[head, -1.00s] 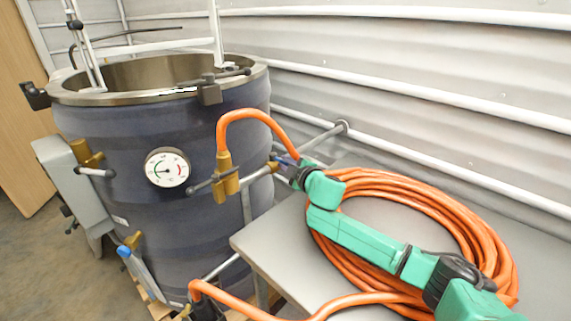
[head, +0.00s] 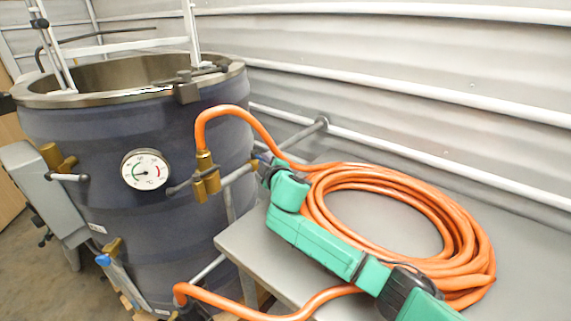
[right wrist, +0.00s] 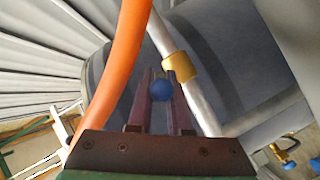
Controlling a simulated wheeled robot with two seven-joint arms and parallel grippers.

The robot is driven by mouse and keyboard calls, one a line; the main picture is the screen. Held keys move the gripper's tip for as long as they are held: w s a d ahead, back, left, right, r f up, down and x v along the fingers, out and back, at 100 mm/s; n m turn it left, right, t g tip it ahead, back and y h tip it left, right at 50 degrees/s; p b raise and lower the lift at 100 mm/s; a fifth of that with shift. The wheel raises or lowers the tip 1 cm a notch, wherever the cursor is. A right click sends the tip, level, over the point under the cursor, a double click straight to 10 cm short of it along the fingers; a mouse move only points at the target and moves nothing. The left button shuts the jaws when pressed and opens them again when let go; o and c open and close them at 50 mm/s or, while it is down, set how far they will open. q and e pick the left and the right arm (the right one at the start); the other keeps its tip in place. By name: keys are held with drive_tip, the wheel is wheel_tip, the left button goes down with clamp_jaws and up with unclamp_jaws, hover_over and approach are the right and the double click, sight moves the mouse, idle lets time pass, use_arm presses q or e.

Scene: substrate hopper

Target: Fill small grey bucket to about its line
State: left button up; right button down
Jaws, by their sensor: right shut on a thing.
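My right gripper (head: 261,163) reaches in beside a grey pipe on the right side of the big dark vessel (head: 80,218). A brass fitting (right wrist: 183,67) sits on the pipe just behind the knob. No small grey bucket shows in either view. My left gripper is not in view.
A coiled orange hose (head: 465,245) lies on a grey table (head: 240,246) under my right arm. The hose loops to a brass valve (head: 206,180) on the vessel. A round gauge (head: 146,170) faces front. A ribbed wall (head: 420,100) stands behind.

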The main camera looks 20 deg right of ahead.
drive_tip(key=shift+a+f+m+h+b, duration=0.35)
drive_tip(key=shift+m+h, duration=0.25)
drive_tip(key=shift+h, duration=0.1)
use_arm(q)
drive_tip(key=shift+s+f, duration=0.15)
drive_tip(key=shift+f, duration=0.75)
use_arm(e)
drive_tip(key=shift+s+a+r+m+g+h, duration=0.1)
drive_tip(key=shift+r+m+g+h, duration=0.2)
drive_tip(key=shift+m+h, duration=0.3)
drive_tip(key=c, duration=0.8)
unclamp_jaws()
drive_tip(key=shift+c, duration=0.2)
use_arm(q)
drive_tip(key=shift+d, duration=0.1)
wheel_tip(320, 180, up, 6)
drive_tip(key=p, duration=0.6)
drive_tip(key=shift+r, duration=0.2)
use_arm(e)
drive_tip(key=v, duration=1.4)
drive_tip(key=shift+s, duration=0.25)
